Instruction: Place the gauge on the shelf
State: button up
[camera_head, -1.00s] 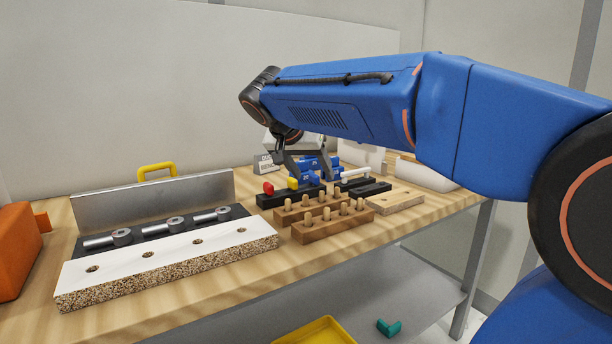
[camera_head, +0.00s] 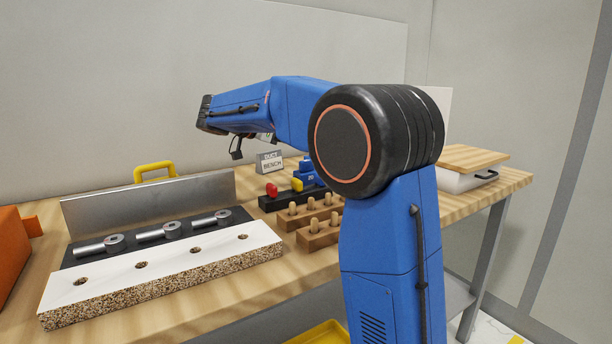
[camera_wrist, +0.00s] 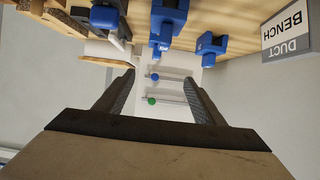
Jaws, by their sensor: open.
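My gripper (camera_head: 250,143) is raised above the back of the bench, left of the DUCT BENCH sign, and partly hidden by my forearm. In the wrist view its two fingers (camera_wrist: 158,78) stand wide apart with nothing held between them. I cannot tell which object is the gauge. A grey lower shelf (camera_head: 456,298) shows under the bench, mostly hidden by my arm.
A drilled white-topped board (camera_head: 165,268) lies at the front left, before metal cylinders (camera_head: 157,232) on a dark strip. Wooden racks with pegs (camera_head: 318,236), blue blocks (camera_head: 308,176) and the DUCT BENCH sign (camera_head: 269,162) stand mid-bench. A wood-lidded white box (camera_head: 465,180) stands right.

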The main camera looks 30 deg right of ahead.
aim_at(300, 165)
jog(key=f, duration=0.7)
jog(key=shift+d+f, duration=0.1)
jog(key=shift+d, duration=0.3)
jog(key=shift+x, duration=3.3)
jog(key=c, duration=1.3)
